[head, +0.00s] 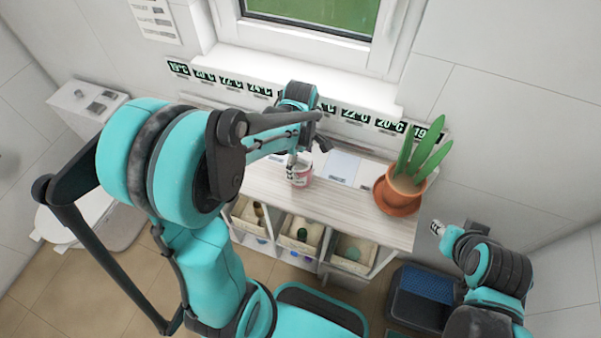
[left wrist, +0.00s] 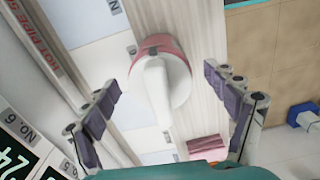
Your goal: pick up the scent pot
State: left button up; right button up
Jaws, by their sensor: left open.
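The scent pot (head: 301,174) is a small pink and white pot standing on the wooden cart top. In the left wrist view the white and pink pot (left wrist: 178,82) sits between my open fingers, with a gap on each side. My left gripper (head: 308,156) is right at the pot, from above and behind it in the head view, and partly covers it. My right gripper (head: 438,228) is off the cart's right end, away from the pot; its jaws are too small to read.
A potted plant (head: 402,190) stands at the cart's right end. White cards (head: 342,166) lie behind the pot. Bins (head: 301,232) with small items fill the shelf below. A pink block (left wrist: 207,147) lies near the pot in the left wrist view. The wall and window stand behind.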

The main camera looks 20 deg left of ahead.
pick_arm(q)
jog(key=shift+f, duration=0.75)
jog(key=shift+r, duration=0.1)
jog(key=c, duration=1.7)
